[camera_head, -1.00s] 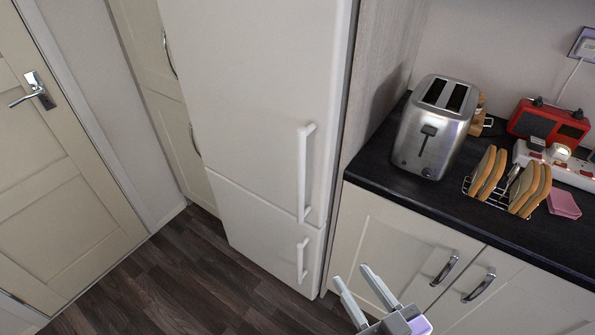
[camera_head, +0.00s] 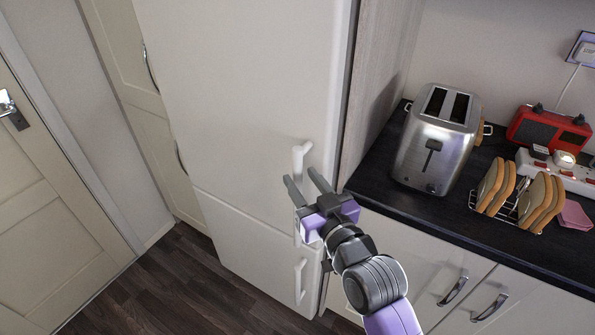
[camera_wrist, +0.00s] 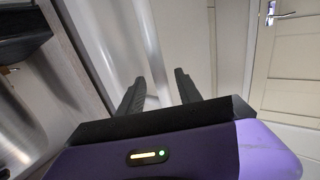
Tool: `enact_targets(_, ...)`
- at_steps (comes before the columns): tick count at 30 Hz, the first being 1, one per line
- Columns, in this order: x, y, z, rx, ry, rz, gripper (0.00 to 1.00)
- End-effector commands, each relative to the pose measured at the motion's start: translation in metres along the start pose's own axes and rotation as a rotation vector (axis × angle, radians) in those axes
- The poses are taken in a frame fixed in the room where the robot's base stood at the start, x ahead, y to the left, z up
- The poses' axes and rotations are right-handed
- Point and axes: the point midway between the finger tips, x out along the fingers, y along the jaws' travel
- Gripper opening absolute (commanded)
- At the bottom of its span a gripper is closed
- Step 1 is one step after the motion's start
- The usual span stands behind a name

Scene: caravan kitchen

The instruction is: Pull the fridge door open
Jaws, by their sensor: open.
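The white fridge (camera_head: 240,95) stands in the middle of the head view, its tall upper door shut above a shorter lower door (camera_head: 245,250). The upper door has a white vertical bar handle (camera_head: 300,158), whose lower part is hidden behind my gripper. The lower door has a smaller white handle (camera_head: 300,281). My gripper (camera_head: 305,184) is open, its two fingers pointing at the upper handle. In the wrist view the open fingers (camera_wrist: 158,88) point toward a pale vertical surface.
A black counter (camera_head: 390,180) to the right carries a steel toaster (camera_head: 437,140), a toast rack (camera_head: 510,198) and a red radio (camera_head: 548,130). Cupboards with metal handles (camera_head: 452,291) lie below. A cream door (camera_head: 50,190) stands at left; the wooden floor (camera_head: 180,285) before the fridge is clear.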

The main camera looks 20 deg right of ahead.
Motion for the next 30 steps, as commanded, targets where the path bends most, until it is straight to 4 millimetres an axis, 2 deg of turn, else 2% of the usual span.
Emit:
enact_targets(3,0.016,0.0,-0.001,0.001,0.001,0.0,0.41)
enact_targets(6,0.024,0.0,-0.001,0.0,0.001,0.0,0.41)
enact_targets(17,0.029,0.0,0.0,0.0,0.0,0.0,0.41)
enact_targets(23,0.029,0.0,0.0,0.0,0.0,0.0,0.02)
enact_targets(30,0.029,0.0,0.0,0.0,0.0,0.0,0.0)
